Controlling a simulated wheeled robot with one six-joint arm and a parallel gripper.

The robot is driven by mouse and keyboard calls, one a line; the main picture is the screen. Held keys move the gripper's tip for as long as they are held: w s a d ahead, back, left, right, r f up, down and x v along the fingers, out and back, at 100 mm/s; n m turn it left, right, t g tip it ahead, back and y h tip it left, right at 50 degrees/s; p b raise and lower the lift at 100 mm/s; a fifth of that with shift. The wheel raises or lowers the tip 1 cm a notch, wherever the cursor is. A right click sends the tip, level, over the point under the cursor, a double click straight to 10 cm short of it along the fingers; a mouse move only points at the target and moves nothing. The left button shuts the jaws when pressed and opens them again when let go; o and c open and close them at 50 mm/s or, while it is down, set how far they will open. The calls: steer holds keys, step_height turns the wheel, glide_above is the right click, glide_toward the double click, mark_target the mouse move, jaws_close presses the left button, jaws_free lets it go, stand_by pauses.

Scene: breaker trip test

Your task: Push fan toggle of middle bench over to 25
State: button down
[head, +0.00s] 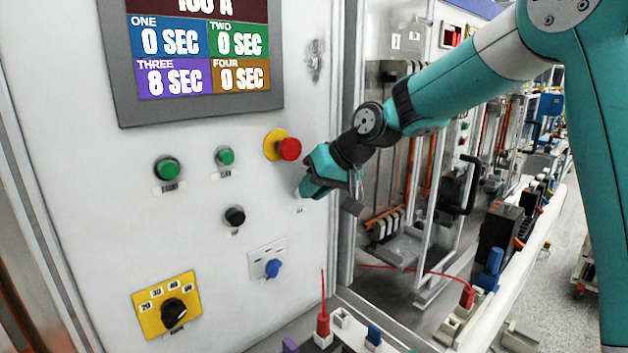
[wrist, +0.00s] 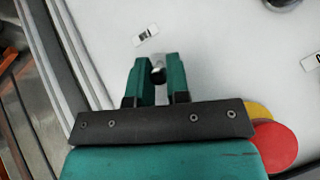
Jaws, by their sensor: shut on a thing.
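My gripper (head: 306,188) is at the right side of the white panel of the bench, just below and right of the red emergency button. The toggle's exact angle cannot be told.
A red emergency button (head: 290,149) on a yellow disc is close to my gripper. Green buttons (head: 168,168), a black button (head: 235,217), a blue knob (head: 272,268) and a yellow selector plate (head: 167,304) share the panel. A display (head: 205,108) is above. Other benches stand right.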

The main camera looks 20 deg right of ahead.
stand_by(0.4)
steer(key=c, duration=1.1)
jaws_free()
steer(key=b+v, duration=0.2)
steer(key=v, duration=1.5)
steer(key=shift+d+b, duration=0.2)
steer(key=shift+b, duration=0.2)
steer(key=shift+s, duration=0.2)
steer(key=s+a+f+n+g+b, duration=0.3)
steer(key=s+a+f, duration=0.8)
steer(key=s+f, duration=0.1)
steer(key=s+a+f+n+g+h+b, duration=0.1)
steer(key=s+f+n+g, duration=0.1)
steer(key=s+f, duration=0.8)
steer(key=s, duration=0.2)
steer(key=shift+s+a+f+g, duration=0.3)
steer(key=shift+g, duration=0.1)
